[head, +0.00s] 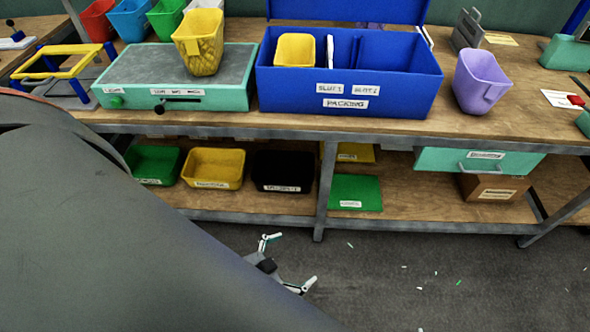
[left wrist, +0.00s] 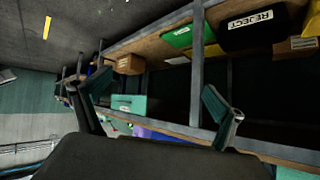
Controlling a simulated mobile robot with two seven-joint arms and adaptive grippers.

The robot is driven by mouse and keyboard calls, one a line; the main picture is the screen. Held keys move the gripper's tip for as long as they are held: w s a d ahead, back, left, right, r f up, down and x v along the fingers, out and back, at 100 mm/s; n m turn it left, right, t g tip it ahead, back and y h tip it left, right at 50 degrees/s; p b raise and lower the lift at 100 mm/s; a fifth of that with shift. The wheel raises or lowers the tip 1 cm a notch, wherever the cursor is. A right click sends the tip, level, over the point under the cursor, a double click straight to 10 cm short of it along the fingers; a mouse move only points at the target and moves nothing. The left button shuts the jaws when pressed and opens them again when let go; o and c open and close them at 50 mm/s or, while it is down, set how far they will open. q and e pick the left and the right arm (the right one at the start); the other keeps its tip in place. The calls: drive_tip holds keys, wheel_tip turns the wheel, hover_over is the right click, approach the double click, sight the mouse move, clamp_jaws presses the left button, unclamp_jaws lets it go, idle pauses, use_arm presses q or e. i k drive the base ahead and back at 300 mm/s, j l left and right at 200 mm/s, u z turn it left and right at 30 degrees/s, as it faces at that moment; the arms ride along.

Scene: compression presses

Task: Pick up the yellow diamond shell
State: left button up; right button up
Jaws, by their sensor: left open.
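A yellow shell with a diamond-like pattern (head: 203,50) stands upright on the teal press (head: 130,72) at the back left of the bench in the head view. A second yellow shell (head: 295,50), plainer on its visible side, sits in the left slot of the blue packing box (head: 350,92). My left gripper (head: 290,263) is open and empty, low in front of the bench over the floor, well apart from both yellow shells. Its spread fingers also show in the left wrist view (left wrist: 160,100), where neither yellow shell can be made out. My right gripper is not in view.
A purple shell (head: 481,82) stands right of the packing box. Red, blue and green bins line the back left, near a yellow-topped stand (head: 62,62). The lower shelf holds green, yellow and black (head: 283,171) trays. The bench's front edge lies between my gripper and the benchtop.

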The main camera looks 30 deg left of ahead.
sight(198, 39)
drive_tip(key=u, duration=1.6)
drive_tip(key=i+j+z, duration=0.2)
drive_tip(key=j, duration=0.25)
